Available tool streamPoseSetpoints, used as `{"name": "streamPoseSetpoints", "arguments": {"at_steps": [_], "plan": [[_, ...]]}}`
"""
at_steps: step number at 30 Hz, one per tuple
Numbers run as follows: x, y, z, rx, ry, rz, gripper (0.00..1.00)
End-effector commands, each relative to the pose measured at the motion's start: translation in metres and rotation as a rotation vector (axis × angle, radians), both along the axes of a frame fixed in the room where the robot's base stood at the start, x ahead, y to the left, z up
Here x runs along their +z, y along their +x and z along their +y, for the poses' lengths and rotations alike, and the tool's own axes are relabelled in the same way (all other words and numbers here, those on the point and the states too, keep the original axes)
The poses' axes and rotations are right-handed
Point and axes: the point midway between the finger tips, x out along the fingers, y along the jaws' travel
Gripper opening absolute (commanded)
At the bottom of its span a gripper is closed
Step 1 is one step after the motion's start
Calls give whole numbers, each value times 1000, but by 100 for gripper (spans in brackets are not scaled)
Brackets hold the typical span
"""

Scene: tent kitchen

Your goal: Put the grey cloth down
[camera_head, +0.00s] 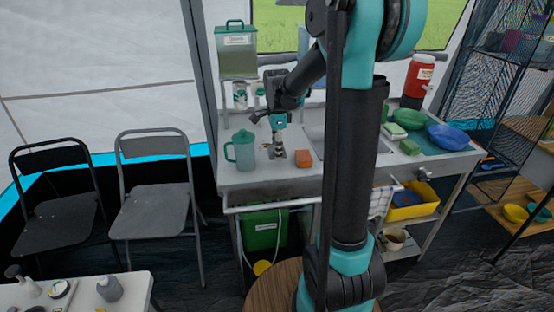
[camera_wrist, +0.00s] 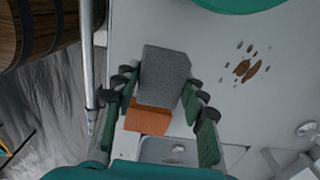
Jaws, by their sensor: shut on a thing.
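My gripper (camera_head: 278,148) is over the left part of the counter, pointing down. In the wrist view its fingers (camera_wrist: 160,90) are on either side of the grey cloth (camera_wrist: 164,72), which looks like a folded block, and are shut on it. The head view shows the cloth too small to make out clearly. I cannot tell whether the cloth touches the counter (camera_head: 235,184). An orange sponge (camera_head: 303,158) lies just right of my gripper, and it also shows in the wrist view (camera_wrist: 147,120), partly covered by the cloth.
A teal jug (camera_head: 243,152) stands close left of my gripper. Brown stains (camera_wrist: 247,67) mark the bare counter beside the cloth in the wrist view. The sink (camera_head: 313,138) is to the right, with bowls (camera_head: 449,137) beyond. A green-lidded container (camera_head: 237,55) stands behind.

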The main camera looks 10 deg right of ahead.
Motion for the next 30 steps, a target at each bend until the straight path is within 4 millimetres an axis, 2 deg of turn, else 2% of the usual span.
{"name": "streamPoseSetpoints", "arguments": {"at_steps": [10,23,24,28,30], "plan": [[-37,0,0,0,0,0,6],[-44,0,0,0,0,0,6],[-43,0,0,0,0,0,47],[-43,0,0,0,0,0,62],[-43,0,0,0,0,0,62]]}}
